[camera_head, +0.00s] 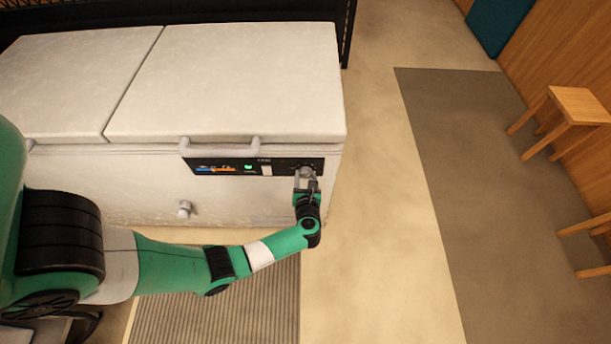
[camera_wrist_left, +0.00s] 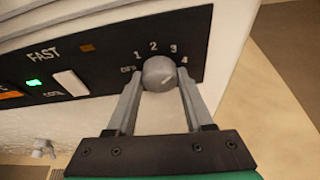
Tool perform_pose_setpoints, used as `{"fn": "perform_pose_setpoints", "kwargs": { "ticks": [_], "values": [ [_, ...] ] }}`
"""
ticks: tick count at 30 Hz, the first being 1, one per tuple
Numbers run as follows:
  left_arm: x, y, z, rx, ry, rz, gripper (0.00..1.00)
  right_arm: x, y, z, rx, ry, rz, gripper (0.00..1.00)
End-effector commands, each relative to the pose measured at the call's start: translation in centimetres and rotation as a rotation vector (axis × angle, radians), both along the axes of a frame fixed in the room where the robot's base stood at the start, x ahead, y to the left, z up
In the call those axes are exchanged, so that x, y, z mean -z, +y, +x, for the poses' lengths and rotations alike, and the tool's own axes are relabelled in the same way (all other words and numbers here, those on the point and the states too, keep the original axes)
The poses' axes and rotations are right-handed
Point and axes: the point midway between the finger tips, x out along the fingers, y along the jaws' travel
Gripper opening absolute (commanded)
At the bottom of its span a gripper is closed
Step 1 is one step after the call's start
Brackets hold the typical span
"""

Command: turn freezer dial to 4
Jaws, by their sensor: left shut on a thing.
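The freezer dial (camera_wrist_left: 160,73) is a round grey knob on the black control panel (camera_wrist_left: 110,55) in the left wrist view. Marks OFF, 1, 2, 3 and 4 run around it. A light line on its face seems to point toward the 4 at the right. My left gripper (camera_wrist_left: 160,95) is shut on the dial, one finger on each side. In the head view the gripper (camera_head: 306,180) is at the right end of the panel (camera_head: 230,167), and the dial (camera_head: 306,171) shows just past its fingers. My right gripper is not in view.
The white chest freezer (camera_head: 225,80) has two closed lids and a grey handle (camera_head: 220,145) above the panel. A small drain knob (camera_head: 184,209) sticks out of its front. Wooden stools (camera_head: 575,105) stand far right. The floor right of the freezer is clear.

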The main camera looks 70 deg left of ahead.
Motion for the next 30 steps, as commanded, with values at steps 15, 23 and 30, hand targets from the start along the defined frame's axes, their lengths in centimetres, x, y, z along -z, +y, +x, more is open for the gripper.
{"fn": "perform_pose_setpoints", "kwargs": {
  "ticks": [15, 23, 30],
  "values": [
    [0.2, -0.1, 0.2, -0.001, 0.362, 0.149, 0.0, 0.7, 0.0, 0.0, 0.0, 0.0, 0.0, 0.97],
    [0.2, -0.1, 0.2, 0.0, 0.502, 0.207, 0.0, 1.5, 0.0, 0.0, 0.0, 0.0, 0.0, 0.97],
    [0.1, -0.1, 0.2, -0.001, 0.561, 0.233, 0.0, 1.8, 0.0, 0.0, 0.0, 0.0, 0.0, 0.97]
  ]
}}
